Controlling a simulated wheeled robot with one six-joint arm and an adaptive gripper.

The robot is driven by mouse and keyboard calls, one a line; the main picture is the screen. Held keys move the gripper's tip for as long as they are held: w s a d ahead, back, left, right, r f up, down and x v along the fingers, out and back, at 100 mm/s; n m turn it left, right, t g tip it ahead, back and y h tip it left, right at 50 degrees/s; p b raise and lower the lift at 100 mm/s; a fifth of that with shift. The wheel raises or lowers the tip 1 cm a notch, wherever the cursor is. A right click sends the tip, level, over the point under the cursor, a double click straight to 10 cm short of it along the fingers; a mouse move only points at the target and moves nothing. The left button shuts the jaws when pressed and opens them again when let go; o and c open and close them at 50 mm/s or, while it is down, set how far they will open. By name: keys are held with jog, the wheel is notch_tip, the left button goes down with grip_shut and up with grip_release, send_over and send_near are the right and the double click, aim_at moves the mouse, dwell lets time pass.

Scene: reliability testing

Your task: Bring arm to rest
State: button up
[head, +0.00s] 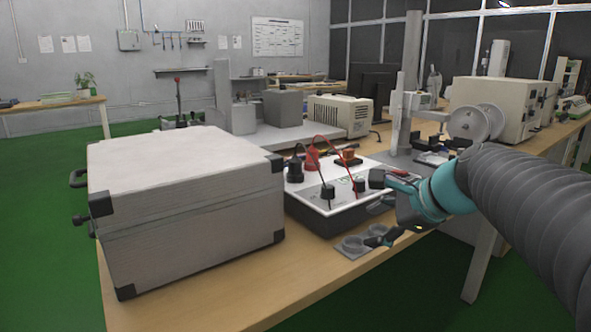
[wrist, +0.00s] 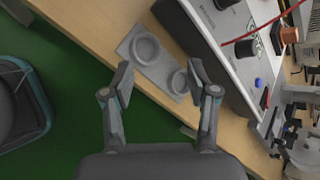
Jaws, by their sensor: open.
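My arm (head: 520,200), dark grey with a teal wrist, reaches in from the right in the head view. My gripper (head: 380,208) is over the table's front edge, beside the white-topped test box (head: 330,206). In the wrist view my gripper (wrist: 160,74) has its two fingers spread apart with nothing held between them. A grey holder with two round cups (wrist: 158,70) shows beyond and between the fingertips. The same holder (head: 350,250) lies on the table in the head view, partly hidden by the gripper. Whether a finger touches the holder or box cannot be told.
A large grey case (head: 185,210) stands on the wooden table (head: 215,312) at the left. The test box carries knobs and red cables (head: 322,145). A post (head: 400,120) and a spool (head: 475,122) stand behind. Green floor (wrist: 60,110) is open in front; a dark stool-like object (wrist: 20,110) is at left.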

jog(key=s+f+n+g+h, duration=0.1)
jog(key=s+f+n+h, duration=0.1)
jog(key=s+f+n, duration=0.5)
jog(key=s+f+n+g+h, duration=0.1)
jog(key=s+f+n+h, duration=0.2)
jog(key=s+f+n, duration=0.4)
jog(key=s+n, duration=0.4)
jog(key=s, duration=0.1)
jog(key=shift+s+d+n+h, duration=0.3)
jog(key=shift+s+d+n, duration=0.05)
jog(key=shift+s+n, duration=0.05)
